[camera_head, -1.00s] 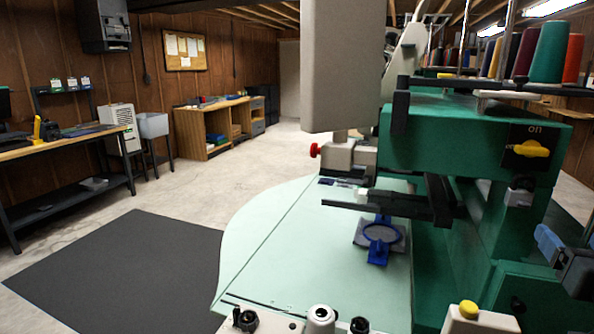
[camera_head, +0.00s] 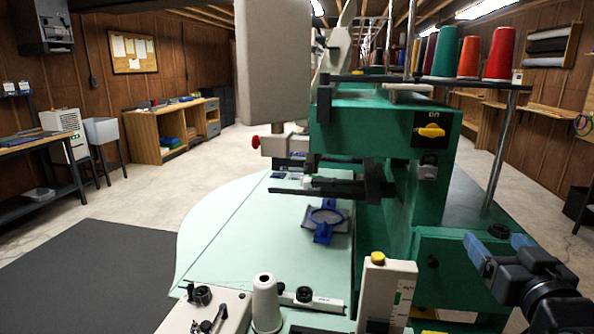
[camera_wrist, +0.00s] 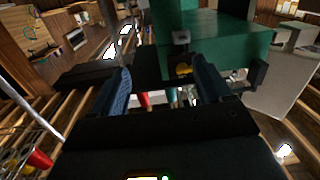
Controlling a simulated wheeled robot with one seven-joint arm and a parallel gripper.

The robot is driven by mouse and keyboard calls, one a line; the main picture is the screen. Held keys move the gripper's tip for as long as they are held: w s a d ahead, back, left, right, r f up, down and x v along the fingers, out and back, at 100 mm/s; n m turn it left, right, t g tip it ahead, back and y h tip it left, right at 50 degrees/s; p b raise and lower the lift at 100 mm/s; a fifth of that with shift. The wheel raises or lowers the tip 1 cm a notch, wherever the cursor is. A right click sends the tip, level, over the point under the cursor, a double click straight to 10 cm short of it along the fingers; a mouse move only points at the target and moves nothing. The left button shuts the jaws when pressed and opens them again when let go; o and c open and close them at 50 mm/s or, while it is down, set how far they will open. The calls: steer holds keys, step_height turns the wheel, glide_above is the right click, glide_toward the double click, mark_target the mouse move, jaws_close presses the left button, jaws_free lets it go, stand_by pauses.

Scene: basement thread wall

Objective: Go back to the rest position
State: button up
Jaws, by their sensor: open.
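My gripper (camera_head: 498,248) is at the lower right in the head view, black with blue finger pads, beside the green embroidery machine (camera_head: 335,142). In the wrist view my gripper (camera_wrist: 163,88) shows its two blue fingers well apart, with nothing held between them. The machine's green body (camera_wrist: 215,38) fills the upper middle of that tilted view. A blue hoop (camera_head: 326,215) lies on a small grey cloth piece on the pale green table (camera_head: 225,235), apart from my gripper.
Thread cones stand on the machine's top rack, including a red cone (camera_head: 498,54). A white cone (camera_head: 265,303) and a yellow-buttoned control box (camera_head: 388,290) are at the front. A dark mat (camera_head: 85,275) lies on the left floor. Open concrete floor extends behind and right.

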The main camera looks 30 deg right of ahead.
steer(key=s+a+f+n+y, duration=0.2)
steer(key=s+a+f+y, duration=0.1)
steer(key=s+a+f, duration=0.4)
steer(key=s+a+f+n+y, duration=0.2)
steer(key=s+a+f, duration=0.15)
steer(key=a, duration=0.55)
steer(key=s+a+f+n+y, duration=0.1)
steer(key=s+a+y, duration=0.3)
steer(key=s+a, duration=0.7)
steer(key=s+n, duration=0.1)
steer(key=s, duration=0.2)
steer(key=shift+s+a+y, duration=0.25)
steer(key=shift+a+y, duration=0.05)
steer(key=shift+a, duration=0.1)
steer(key=shift+f, duration=0.15)
steer(key=shift+c, duration=0.4)
